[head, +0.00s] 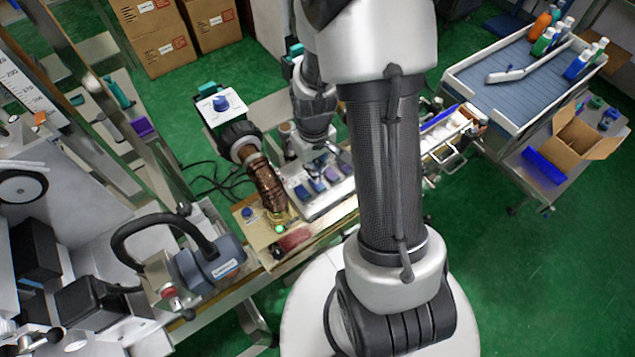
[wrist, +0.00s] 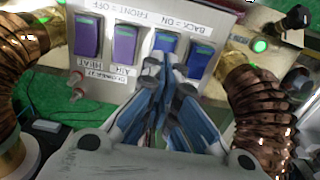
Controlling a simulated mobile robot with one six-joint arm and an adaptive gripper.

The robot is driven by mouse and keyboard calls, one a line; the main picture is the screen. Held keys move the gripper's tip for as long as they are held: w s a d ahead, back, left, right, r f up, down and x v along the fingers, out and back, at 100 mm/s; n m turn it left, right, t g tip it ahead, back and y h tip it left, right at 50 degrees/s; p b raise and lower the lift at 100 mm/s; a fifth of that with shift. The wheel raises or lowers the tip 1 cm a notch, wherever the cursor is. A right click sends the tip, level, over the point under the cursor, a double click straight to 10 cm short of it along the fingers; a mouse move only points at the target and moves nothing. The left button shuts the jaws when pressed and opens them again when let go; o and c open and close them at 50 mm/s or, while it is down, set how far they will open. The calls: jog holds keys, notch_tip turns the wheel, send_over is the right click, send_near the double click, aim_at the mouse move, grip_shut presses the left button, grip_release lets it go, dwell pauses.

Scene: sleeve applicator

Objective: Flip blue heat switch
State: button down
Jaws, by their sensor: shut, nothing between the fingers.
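A white switch panel (wrist: 150,18) fills the upper middle of the wrist view. It carries two purple switches, one left (wrist: 86,38) and one beside it (wrist: 124,44), then a left blue switch (wrist: 168,41) and a right blue switch (wrist: 200,60). Upside-down labels read HEAT and AIR below the purple switches; any labels below the blue ones are hidden by my fingers. My gripper (wrist: 167,66) is shut and empty, its tips over the lower part of the left blue switch. I cannot tell whether they touch it. The panel also shows in the head view (head: 323,201).
Copper-coloured corrugated hoses stand left (wrist: 22,70) and right (wrist: 262,115) of the panel. A green light (wrist: 260,46) glows on a beige box at upper right. In the head view, a grey tray cart (head: 500,100) stands at right, with green floor between.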

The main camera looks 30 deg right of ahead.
jog(key=shift+f+b, duration=0.8)
jog(key=shift+f, duration=0.2)
dwell(0.3)
jog(key=shift+r+p, duration=2.55)
jog(key=shift+r, duration=1)
jog(key=shift+a, duration=0.1)
jog(key=s+a+r+t+b, duration=0.35)
jog(key=a+r+b, duration=0.2)
jog(key=b, duration=0.75)
jog(key=s+a+f+b, duration=0.1)
jog(key=s+a+b, duration=0.1)
jog(key=s+b, duration=0.2)
jog(key=s+a+f+t+b, duration=0.1)
jog(key=s+a+b, duration=0.2)
jog(key=s, duration=0.3)
jog(key=shift+b, duration=0.65)
